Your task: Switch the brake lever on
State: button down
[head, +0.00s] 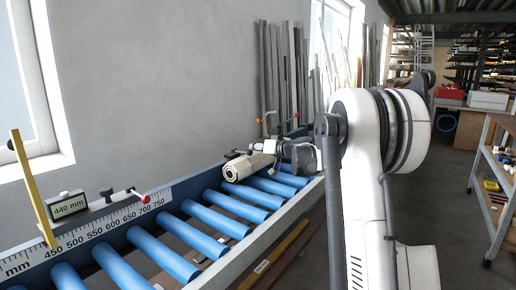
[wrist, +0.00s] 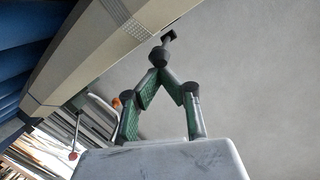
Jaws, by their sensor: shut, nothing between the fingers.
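A dark lever with a red tip (head: 145,199) sticks out beside the black measuring display (head: 68,206), which reads 440 mm, on the rail at the left. At the far end of the roller track stand thin bars with orange-red ends (head: 265,118). In the wrist view an orange knob (wrist: 116,103) and a red knob (wrist: 73,156) show at the lower left. I cannot tell for sure which one is the brake lever. My gripper (wrist: 163,68) is shut and empty, its green-padded fingers meeting at the tips, apart from both knobs.
Blue rollers (head: 183,226) run along the wall. A numbered scale (head: 108,222) and a yellow upright bar (head: 32,187) stand at the left. Grey profiles (head: 282,70) lean against the wall behind. A shelf trolley (head: 500,175) stands at the right; the floor between is open.

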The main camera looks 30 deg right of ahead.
jog(key=shift+s+f+b, duration=0.2)
jog(key=shift+f+b, duration=0.1)
jog(key=shift+f, duration=0.3)
jog(key=shift+s+f+b, duration=0.2)
jog(key=shift+f+b, duration=0.1)
jog(key=shift+f, duration=0.25)
jog(key=shift+r, duration=0.1)
notch_tip(320, 180, up, 5)
jog(key=d+p, duration=0.2)
jog(key=p, duration=0.1)
jog(key=s+d+f+b, duration=0.1)
jog(key=s+f, duration=0.3)
jog(key=s, duration=0.4)
jog(key=shift+s+d+f, duration=0.15)
jog(key=shift+d+f, duration=0.25)
jog(key=shift+d, duration=0.45)
